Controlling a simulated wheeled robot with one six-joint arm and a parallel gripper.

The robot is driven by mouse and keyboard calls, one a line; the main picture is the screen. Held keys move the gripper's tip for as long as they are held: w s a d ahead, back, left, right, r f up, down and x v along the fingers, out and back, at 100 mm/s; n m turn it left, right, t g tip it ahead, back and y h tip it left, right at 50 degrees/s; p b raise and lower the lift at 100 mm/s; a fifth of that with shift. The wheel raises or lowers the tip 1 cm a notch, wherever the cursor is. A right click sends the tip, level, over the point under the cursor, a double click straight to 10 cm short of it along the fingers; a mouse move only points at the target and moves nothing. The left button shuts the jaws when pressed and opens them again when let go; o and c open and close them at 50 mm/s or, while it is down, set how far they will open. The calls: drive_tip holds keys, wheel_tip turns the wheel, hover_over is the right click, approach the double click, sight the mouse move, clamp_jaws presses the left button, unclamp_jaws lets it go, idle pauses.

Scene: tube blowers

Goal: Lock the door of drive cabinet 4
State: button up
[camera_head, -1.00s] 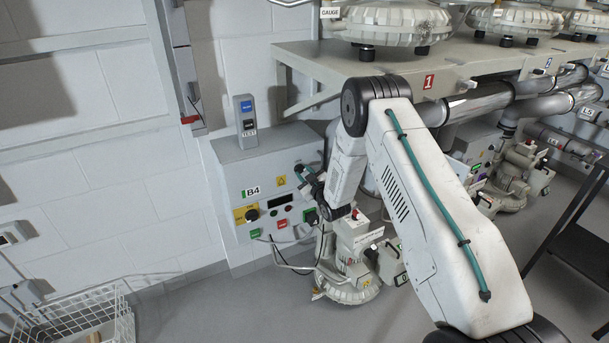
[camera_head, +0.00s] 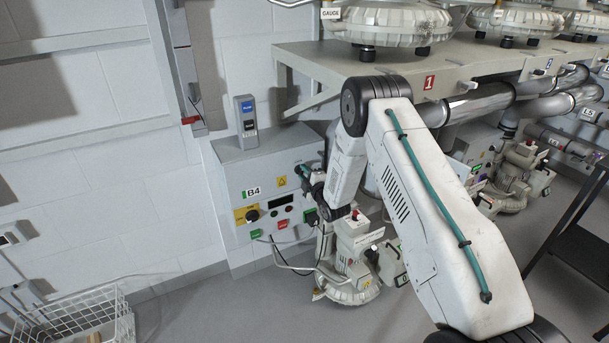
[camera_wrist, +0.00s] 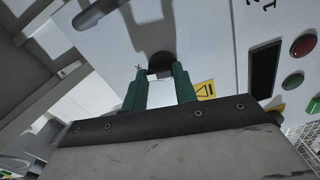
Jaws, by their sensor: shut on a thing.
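The grey drive cabinet marked B4 (camera_head: 240,178) stands against the white wall in the head view, its door shut as far as I can see. My gripper (camera_head: 303,170) is at the upper right of its front. In the wrist view, the green fingers of my gripper (camera_wrist: 163,77) are shut on a dark round knob (camera_wrist: 161,62) on the pale cabinet front. Its lower part is hidden between the fingers, so I cannot read its lock position.
A yellow-backed black switch (camera_head: 252,215) and several buttons are on the cabinet front. A grey test box (camera_head: 246,116) stands on top. A pump (camera_head: 350,285) stands close at the right below my wrist. A wire basket (camera_head: 75,318) is at lower left.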

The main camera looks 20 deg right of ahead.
drive_tip(key=shift+a+n, duration=0.1)
drive_tip(key=shift+n, duration=1)
drive_tip(key=o, duration=1)
drive_tip(key=s, duration=0.5)
drive_tip(key=s+d, duration=0.1)
drive_tip(key=s, duration=0.1)
drive_tip(key=shift+s+d, duration=0.1)
drive_tip(key=shift+s, duration=0.3)
